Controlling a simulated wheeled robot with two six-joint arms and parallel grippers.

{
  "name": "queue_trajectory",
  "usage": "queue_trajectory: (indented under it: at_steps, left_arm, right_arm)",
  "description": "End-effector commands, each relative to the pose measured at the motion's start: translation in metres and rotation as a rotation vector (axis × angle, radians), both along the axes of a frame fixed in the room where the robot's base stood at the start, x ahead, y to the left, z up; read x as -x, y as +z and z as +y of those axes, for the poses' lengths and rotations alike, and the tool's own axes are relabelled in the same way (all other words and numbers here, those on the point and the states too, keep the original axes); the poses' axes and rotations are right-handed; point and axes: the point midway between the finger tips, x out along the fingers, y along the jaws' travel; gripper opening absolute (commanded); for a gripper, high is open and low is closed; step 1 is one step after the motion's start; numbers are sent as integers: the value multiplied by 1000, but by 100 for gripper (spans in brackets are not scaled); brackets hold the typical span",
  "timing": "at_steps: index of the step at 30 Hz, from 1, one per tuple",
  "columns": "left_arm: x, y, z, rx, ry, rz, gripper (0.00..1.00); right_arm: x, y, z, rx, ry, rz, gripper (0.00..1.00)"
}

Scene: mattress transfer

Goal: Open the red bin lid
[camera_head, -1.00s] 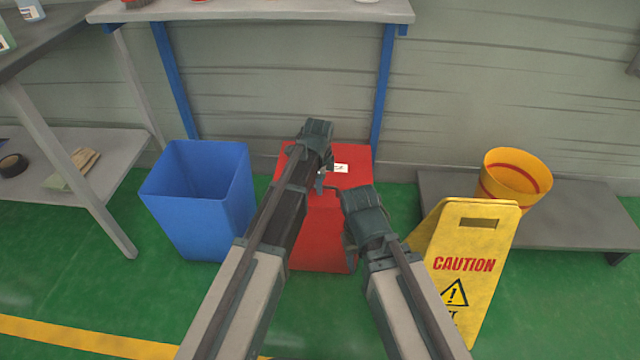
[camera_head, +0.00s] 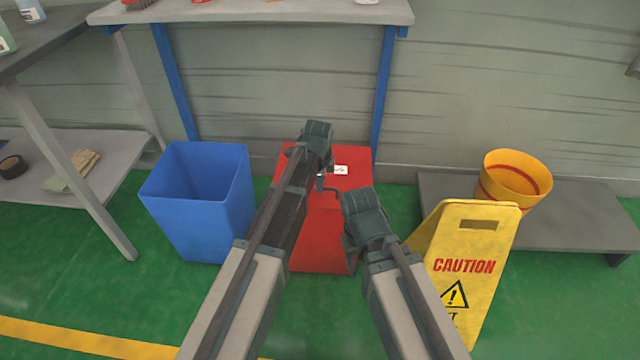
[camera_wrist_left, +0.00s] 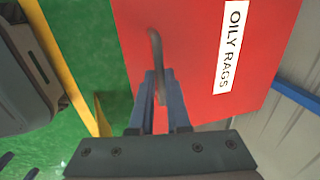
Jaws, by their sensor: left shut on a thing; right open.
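The red bin (camera_head: 318,240) stands on the floor in the middle of the head view, with its flat red lid (camera_head: 352,182) on top. In the left wrist view the lid (camera_wrist_left: 190,45) carries a white label reading "OILY RAGS" (camera_wrist_left: 231,45). A thin grey handle (camera_wrist_left: 157,60) rises from the lid near its edge. My left gripper (camera_wrist_left: 160,88) is shut on this handle; in the head view its wrist is over the lid. My right gripper (camera_head: 332,190) is open beside the bin's front right; its fingertips are partly hidden.
A blue open bin (camera_head: 200,205) stands to the left. A yellow caution sign (camera_head: 465,265) stands right of my right arm. A yellow bucket (camera_head: 514,178) sits on a low grey platform (camera_head: 590,225). A shelf (camera_head: 250,12) with blue legs is behind the red bin.

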Motion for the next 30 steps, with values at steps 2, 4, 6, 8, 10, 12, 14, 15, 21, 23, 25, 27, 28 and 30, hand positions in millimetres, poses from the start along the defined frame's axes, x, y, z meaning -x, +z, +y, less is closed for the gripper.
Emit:
queue_trajectory:
  at_steps: [2, 4, 6, 8, 10, 12, 14, 15, 21, 23, 25, 27, 28, 30]
  left_arm:
    - [0, 0, 0, 0, 0, 1, 0]
    - [0, 0, 0, 0, 0, 1, 0]
    - [0, 0, 0, 0, 0, 1, 0]
    - [0, 0, 0, 0, 0, 1, 0]
    - [0, 0, 0, 0, 0, 1, 0]
    - [0, 0, 0, 0, 0, 1, 0]
    - [0, 0, 0, 0, 0, 1, 0]
    - [0, 0, 0, 0, 0, 1, 0]
    - [0, 2, 0, 0, 0, 6, 0]
    - [-2, 6, 0, 0, 0, 14, 0]
    - [-5, 13, 0, 0, 0, 32, 0]
    - [-9, 23, -1, 1, 1, 60, 0]
    - [-11, 27, -1, 1, 1, 75, 0]
    - [-16, 40, -1, 2, 1, 116, 0]
  right_arm:
    - [0, 0, 0, 0, 0, 0, 50]
    - [0, 0, 0, 0, 0, 0, 50]
    - [0, 0, 0, 0, 0, 0, 50]
    - [0, 0, 0, 0, 0, 0, 50]
    - [0, 0, 0, 0, 0, 0, 50]
    - [0, 0, 0, 0, 0, 0, 50]
    - [0, 0, 0, 0, 0, 0, 50]
    - [0, 0, 0, 0, 0, 0, 50]
    - [0, 3, 0, 0, 0, 0, 50]
    - [0, 7, 0, 0, -1, 0, 50]
    - [0, 14, 0, 1, -2, 0, 50]
    - [0, 25, -1, 2, -4, 0, 50]
    - [0, 30, -1, 4, -5, 0, 50]
    - [0, 43, -1, 5, -7, 0, 50]
